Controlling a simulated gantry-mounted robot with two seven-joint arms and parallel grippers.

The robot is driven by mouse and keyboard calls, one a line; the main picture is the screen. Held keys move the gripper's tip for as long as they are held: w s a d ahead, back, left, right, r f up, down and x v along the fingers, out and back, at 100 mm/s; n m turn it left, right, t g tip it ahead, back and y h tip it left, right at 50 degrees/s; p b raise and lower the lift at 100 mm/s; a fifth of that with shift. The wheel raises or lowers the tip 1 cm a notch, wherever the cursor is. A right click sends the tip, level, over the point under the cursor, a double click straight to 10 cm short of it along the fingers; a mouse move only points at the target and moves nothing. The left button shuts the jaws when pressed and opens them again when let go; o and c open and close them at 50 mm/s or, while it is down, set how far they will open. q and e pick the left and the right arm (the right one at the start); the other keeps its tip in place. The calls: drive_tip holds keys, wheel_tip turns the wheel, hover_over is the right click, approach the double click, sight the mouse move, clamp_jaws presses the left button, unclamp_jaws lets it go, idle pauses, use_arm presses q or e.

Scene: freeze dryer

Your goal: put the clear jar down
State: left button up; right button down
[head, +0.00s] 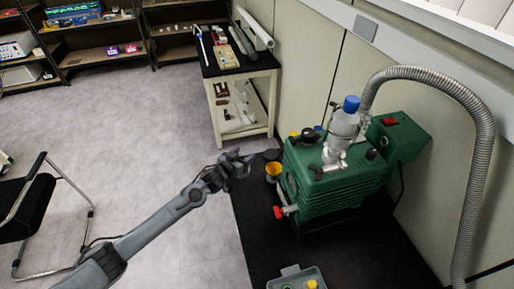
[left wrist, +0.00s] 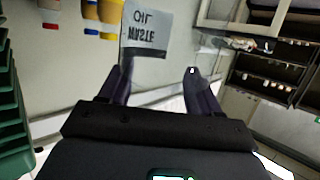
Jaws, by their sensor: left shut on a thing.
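My left gripper (head: 238,165) is at the end of the arm, left of the green pump, over the edge of the black mat. In the left wrist view its two fingers (left wrist: 157,80) stand apart around a see-through thing, which I take to be the clear jar (left wrist: 146,32). A grey label there reads "WASTE OIL" upside down. The jar's outline is faint, and in the head view I cannot make it out from the gripper. My right gripper is not in view.
A shelf cart (head: 243,75) stands behind.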

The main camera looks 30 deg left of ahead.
use_arm(q)
drive_tip(key=r, duration=0.1)
drive_tip(key=d+r, duration=0.1)
drive_tip(key=shift+s+d+r, duration=0.25)
drive_tip(key=shift+d+r, duration=0.1)
drive_tip(key=shift+r, duration=0.05)
drive_tip(key=s+d+r+m+h, duration=0.2)
drive_tip(key=s+d+r+h, duration=0.1)
drive_tip(key=s+d+r, duration=0.5)
drive_tip(key=s+d+r+m+h, duration=0.35)
drive_tip(key=s+d, duration=0.25)
drive_tip(key=d, duration=0.5)
drive_tip(key=s+r+n+y+p, duration=0.4)
drive_tip(key=r+p, duration=0.8)
drive_tip(key=p, duration=1.5)
drive_tip(key=shift+s+a+n+y, duration=0.3)
drive_tip(key=shift+s+y, duration=0.45)
drive_tip(key=shift+s, duration=0.45)
